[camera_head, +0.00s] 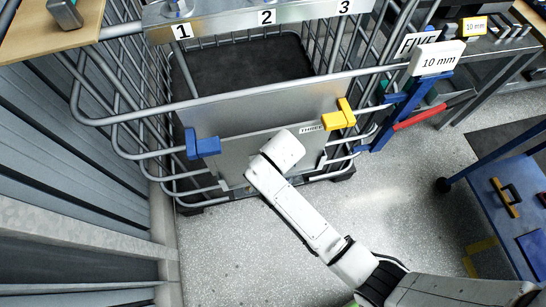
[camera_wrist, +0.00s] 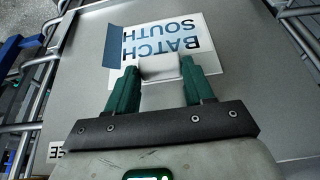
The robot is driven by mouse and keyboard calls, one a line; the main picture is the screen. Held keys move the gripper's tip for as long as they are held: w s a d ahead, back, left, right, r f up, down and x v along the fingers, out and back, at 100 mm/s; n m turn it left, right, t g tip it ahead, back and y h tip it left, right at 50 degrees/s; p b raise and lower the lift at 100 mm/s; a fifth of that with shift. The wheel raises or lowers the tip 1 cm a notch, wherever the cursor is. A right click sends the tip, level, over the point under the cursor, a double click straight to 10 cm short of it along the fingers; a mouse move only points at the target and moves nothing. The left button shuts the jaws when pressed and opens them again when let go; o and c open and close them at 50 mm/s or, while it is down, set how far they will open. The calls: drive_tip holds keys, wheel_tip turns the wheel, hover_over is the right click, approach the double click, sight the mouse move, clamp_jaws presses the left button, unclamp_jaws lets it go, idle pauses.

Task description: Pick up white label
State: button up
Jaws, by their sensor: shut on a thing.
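A white label (camera_wrist: 187,29) with upside-down "BATCH SOUTH" text and a blue flap on its left lies flat against a grey panel (camera_wrist: 250,85) in the wrist view. My gripper (camera_wrist: 160,68) has green fingers shut on a small white block (camera_wrist: 159,66) in front of the label's lower edge. I cannot tell whether the block is joined to the label. In the head view, my white wrist is at the grey panel (camera_head: 240,145) on the cage cart, and hides the fingers and label.
A blue clamp (camera_head: 203,145) and a yellow clamp (camera_head: 340,116) sit at the cart's front. A "THREE" tag (camera_head: 312,128) is on the panel. The speckled floor (camera_head: 380,200) is open.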

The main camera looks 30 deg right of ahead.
drive_tip(key=shift+r, duration=0.1)
drive_tip(key=s+d+f+v, duration=0.1)
drive_tip(key=s+v, duration=0.1)
drive_tip(key=v, duration=0.9)
drive_tip(key=s+a+r+p, duration=0.1)
drive_tip(key=s+r, duration=0.3)
drive_tip(key=s, duration=0.9)
drive_tip(key=shift+s+p, duration=0.4)
drive_tip(key=shift+p, duration=0.1)
drive_tip(key=shift+a, duration=0.15)
idle(0.3)
